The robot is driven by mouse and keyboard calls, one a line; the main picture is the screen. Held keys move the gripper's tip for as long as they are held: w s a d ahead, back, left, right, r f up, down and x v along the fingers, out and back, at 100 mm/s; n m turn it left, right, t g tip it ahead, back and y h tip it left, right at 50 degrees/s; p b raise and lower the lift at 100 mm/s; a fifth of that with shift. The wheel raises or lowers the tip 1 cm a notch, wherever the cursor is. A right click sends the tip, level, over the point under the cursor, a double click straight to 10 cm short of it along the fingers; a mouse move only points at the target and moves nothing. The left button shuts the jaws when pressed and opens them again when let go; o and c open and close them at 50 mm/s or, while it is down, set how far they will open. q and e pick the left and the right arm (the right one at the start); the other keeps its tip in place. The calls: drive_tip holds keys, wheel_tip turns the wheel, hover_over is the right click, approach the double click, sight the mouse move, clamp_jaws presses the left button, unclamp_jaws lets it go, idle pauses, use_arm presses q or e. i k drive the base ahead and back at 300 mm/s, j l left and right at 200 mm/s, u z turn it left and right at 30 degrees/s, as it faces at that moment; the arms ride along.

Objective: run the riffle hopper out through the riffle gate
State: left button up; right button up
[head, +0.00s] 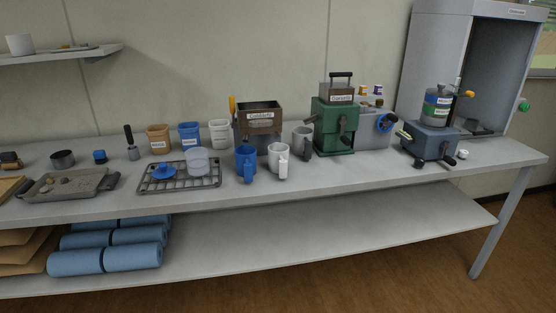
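What looks like the riffle hopper is a brown open-topped box (259,116) on a grey body, near the middle of the bench against the wall. It has a white label that is too small to read surely. An orange handle (232,105) stands upright at its left side; it may work the riffle gate. The gate itself cannot be made out, and the contents of the hopper are unclear. A blue mug (246,163) and a white mug (278,161) stand in front of the hopper, and a grey mug (302,142) stands to its right. Neither gripper shows.
A green machine (335,125) with a crank stands right of the hopper. A blue-grey machine (430,144) and a tall grey cabinet (424,60) are farther right. Left are a wire rack (150,187), several tubs and a tray (95,183). The bench front (350,182) is clear.

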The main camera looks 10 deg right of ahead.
sight(232, 98)
drive_tip(key=z, duration=0.75)
drive_tip(key=j+z, duration=0.65)
drive_tip(key=z, duration=0.2)
drive_tip(key=j+z, duration=0.2)
drive_tip(key=j, duration=0.15)
drive_tip(key=k+j+z, duration=0.35)
drive_tip(key=j, duration=0.35)
drive_tip(key=k+j, duration=0.1)
drive_tip(key=j, duration=0.3)
drive_tip(key=z, duration=0.05)
